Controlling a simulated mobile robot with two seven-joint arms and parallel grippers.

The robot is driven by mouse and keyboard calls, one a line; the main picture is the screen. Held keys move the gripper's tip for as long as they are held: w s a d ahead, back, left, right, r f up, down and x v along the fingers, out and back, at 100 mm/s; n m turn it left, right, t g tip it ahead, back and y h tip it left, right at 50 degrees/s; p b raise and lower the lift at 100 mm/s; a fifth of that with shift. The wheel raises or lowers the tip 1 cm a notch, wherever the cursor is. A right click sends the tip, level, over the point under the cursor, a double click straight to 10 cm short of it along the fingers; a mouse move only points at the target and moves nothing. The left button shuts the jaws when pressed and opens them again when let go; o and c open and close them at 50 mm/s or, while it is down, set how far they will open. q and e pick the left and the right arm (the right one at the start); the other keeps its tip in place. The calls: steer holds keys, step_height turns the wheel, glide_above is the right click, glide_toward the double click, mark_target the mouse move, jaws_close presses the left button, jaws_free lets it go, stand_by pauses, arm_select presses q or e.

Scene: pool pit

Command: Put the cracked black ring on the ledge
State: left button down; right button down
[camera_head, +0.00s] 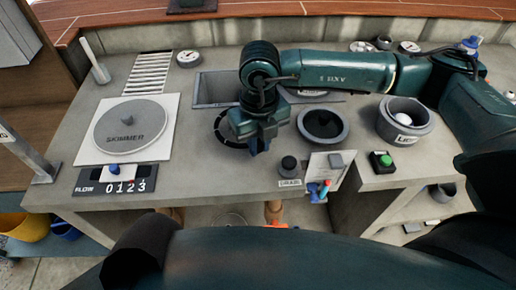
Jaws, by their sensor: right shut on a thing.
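My right gripper (258,145) points down over the middle of the grey counter, with its arm reaching in from the right. It is shut on a black ring (222,127), which shows to the left of the fingers. The gripper hides the right part of the ring, and I cannot make out a crack. A second dark ring-shaped opening (323,124) with a grey rim lies to the right of the gripper. No ledge is labelled; a wooden deck edge (110,18) runs along the back. My left gripper is not in view.
A round skimmer lid (129,126) and a flow counter (117,180) are at left. A rectangular recess (212,88) lies behind the gripper. A grey pot (404,122) holding a white ball, a green button (384,161) and a black knob (289,165) are at right.

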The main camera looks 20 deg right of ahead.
mark_target(259, 151)
steer(key=shift+f, duration=1.65)
steer(key=shift+f, duration=0.2)
steer(key=c, duration=1.4)
jaws_free()
steer(key=shift+r, duration=0.1)
step_height(259, 151, up, 12)
steer(key=shift+r+b, duration=0.2)
steer(key=shift+b, duration=0.45)
